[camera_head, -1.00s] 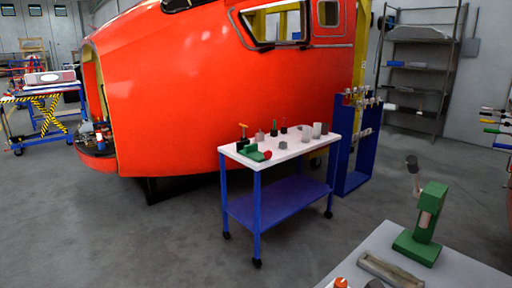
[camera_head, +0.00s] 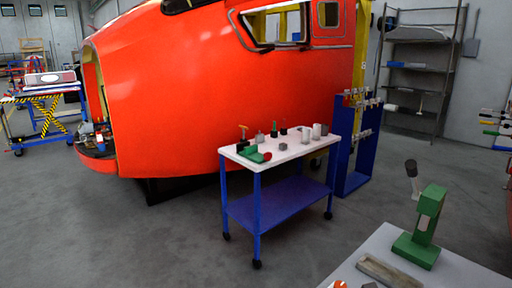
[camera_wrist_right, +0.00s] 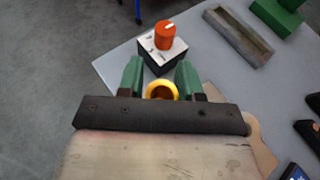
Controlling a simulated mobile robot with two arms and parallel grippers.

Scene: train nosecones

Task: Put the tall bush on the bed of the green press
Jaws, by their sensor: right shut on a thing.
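My right gripper (camera_wrist_right: 159,76) shows in the right wrist view, its two green fingers shut on a brass-coloured, ring-ended bush (camera_wrist_right: 161,84). I see the bush nearly end-on, so its height cannot be told. The green press (camera_head: 429,205) stands on the grey table at the lower right of the head view, with its base (camera_head: 414,251) on the tabletop and a grey-knobbed lever raised at its left. Part of a green base (camera_wrist_right: 277,16) shows at the top right of the wrist view, apart from the gripper. My left gripper is in neither view.
A box (camera_wrist_right: 162,52) with an orange knob stands just beyond the fingers. A shallow tray (camera_wrist_right: 237,37) lies between it and the green base. Dark objects lie at the wrist view's right edge. A white-topped cart (camera_head: 285,153) with small parts stands farther off.

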